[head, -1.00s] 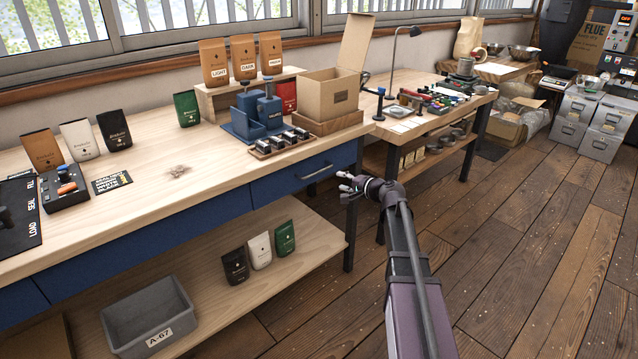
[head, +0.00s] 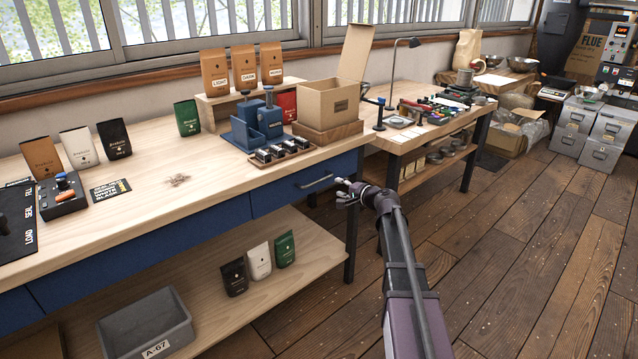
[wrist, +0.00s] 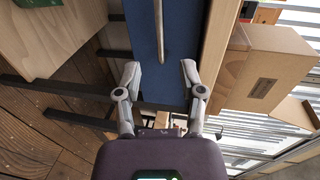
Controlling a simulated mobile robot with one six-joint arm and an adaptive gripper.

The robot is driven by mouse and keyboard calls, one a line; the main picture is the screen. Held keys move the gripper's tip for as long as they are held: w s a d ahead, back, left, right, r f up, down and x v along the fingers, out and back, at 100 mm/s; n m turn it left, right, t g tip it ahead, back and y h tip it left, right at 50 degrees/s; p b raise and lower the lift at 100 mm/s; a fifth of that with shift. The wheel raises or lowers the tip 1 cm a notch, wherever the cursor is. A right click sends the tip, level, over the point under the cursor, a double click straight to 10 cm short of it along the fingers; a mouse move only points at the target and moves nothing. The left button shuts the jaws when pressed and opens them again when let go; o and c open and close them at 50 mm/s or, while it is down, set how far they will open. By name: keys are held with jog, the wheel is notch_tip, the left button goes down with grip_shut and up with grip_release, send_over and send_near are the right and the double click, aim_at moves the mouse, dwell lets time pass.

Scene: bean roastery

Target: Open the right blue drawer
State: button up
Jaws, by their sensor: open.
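The right blue drawer (head: 290,190) sits under the tabletop at the right end of the wooden workbench and looks closed. Its bar handle (head: 315,181) is on the front, toward the right. My gripper (head: 343,191) is open and empty, just right of the handle in the head view. In the wrist view the drawer front (wrist: 160,75) lies beyond my open gripper (wrist: 161,80). The handle (wrist: 159,30) runs from the top edge down between the fingers' line, apart from both fingertips.
The bench's dark leg (head: 351,240) stands just below my gripper. A long blue drawer front (head: 150,245) is to the left. A cardboard box (head: 325,103) and a grinder-like blue device (head: 258,122) stand on top. The wooden floor (head: 500,240) to the right is clear.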

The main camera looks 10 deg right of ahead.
aim_at(320, 181)
jog(key=b+x, duration=0.2)
jog(key=x, duration=0.9)
grip_shut()
